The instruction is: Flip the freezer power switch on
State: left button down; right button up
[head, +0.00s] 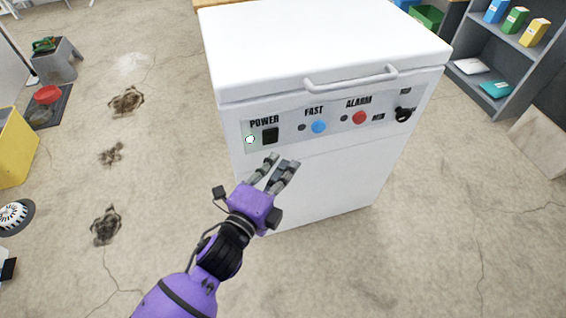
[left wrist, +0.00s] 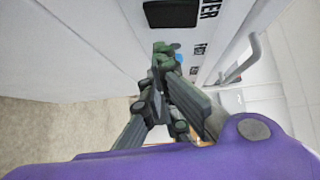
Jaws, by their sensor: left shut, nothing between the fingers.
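The white chest freezer (head: 335,185) stands in front of me with its lid closed. Its control panel carries the black POWER switch (head: 270,136), with a small pale round light (head: 250,140) to its left. My left gripper (head: 281,160) is shut and empty, with its fingertips just below the switch in the head view. In the left wrist view the black switch (left wrist: 170,13) shows at the top edge, beyond the fingertips of the gripper (left wrist: 165,58). They look apart from it. Which way the switch is tipped cannot be told. My right gripper is not in view.
The same panel holds a blue FAST button (head: 319,127), a red ALARM button (head: 359,118) and a black knob (head: 403,114). A lid handle (head: 350,80) sticks out above them. A grey shelf (head: 481,63) stands at right.

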pick_arm(q)
jog(key=f+p+v, duration=0.1)
jog(key=v, duration=0.9)
jog(key=shift+s+f, duration=0.25)
jog(key=shift+f, duration=0.15)
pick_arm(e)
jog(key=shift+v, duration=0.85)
pick_arm(q)
jog(key=shift+d, duration=0.1)
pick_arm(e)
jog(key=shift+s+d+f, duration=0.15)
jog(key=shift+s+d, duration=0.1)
